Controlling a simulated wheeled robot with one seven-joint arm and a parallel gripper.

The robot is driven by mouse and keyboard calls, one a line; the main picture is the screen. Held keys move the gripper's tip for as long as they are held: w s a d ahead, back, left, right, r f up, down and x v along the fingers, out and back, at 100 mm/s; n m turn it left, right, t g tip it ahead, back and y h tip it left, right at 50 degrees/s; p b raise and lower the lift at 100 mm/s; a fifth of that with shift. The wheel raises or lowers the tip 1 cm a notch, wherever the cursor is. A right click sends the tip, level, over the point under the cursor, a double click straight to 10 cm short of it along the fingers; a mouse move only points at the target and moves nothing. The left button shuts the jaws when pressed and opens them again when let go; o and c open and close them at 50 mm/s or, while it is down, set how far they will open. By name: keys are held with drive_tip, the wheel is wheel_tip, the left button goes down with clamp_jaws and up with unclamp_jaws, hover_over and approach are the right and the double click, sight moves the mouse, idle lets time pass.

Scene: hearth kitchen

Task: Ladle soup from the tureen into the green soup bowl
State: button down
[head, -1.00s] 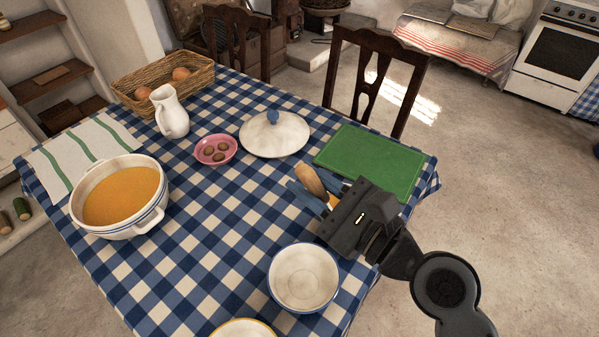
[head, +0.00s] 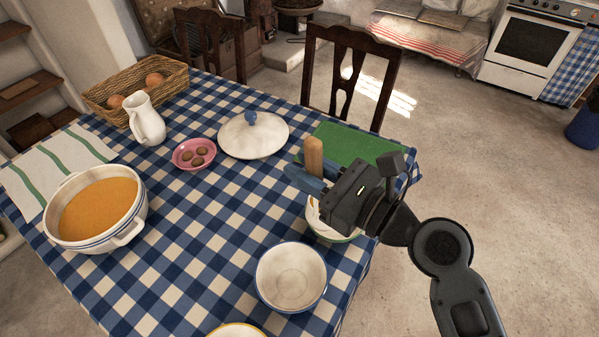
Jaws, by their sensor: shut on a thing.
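The white tureen (head: 136,230) with blue bands holds orange soup (head: 98,208) at the left of the table. My gripper (head: 312,180) is shut on the wooden handle (head: 314,152) of the ladle, which stands nearly upright. A white soup bowl with a greenish rim (head: 330,236) is behind and below my gripper, at the table's right side. My gripper hides much of this bowl and the ladle's lower end. A small patch of orange shows at the bowl's left; I cannot tell whether it is in the ladle or the bowl.
A blue-rimmed bowl (head: 291,277) and a yellow-rimmed bowl (head: 238,331) stand nearer. A green board (head: 352,144), white lid (head: 253,137), pink dish (head: 194,154), pitcher (head: 146,120) and basket (head: 138,92) stand farther back. The checked cloth between tureen and bowls is clear.

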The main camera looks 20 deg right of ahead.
drive_tip(key=w+d+f+m+p, duration=0.1)
drive_tip(key=w+d+f+m, duration=0.2)
drive_tip(key=w+d+m, duration=0.2)
drive_tip(key=w+d+f+m+p, duration=0.1)
drive_tip(key=w+d+f+m, duration=0.3)
drive_tip(key=d+m, duration=0.7)
drive_tip(key=shift+w+d+f, duration=0.2)
drive_tip(key=shift+w+d, duration=0.2)
drive_tip(key=shift+d, duration=0.65)
idle(0.9)
idle(1.4)
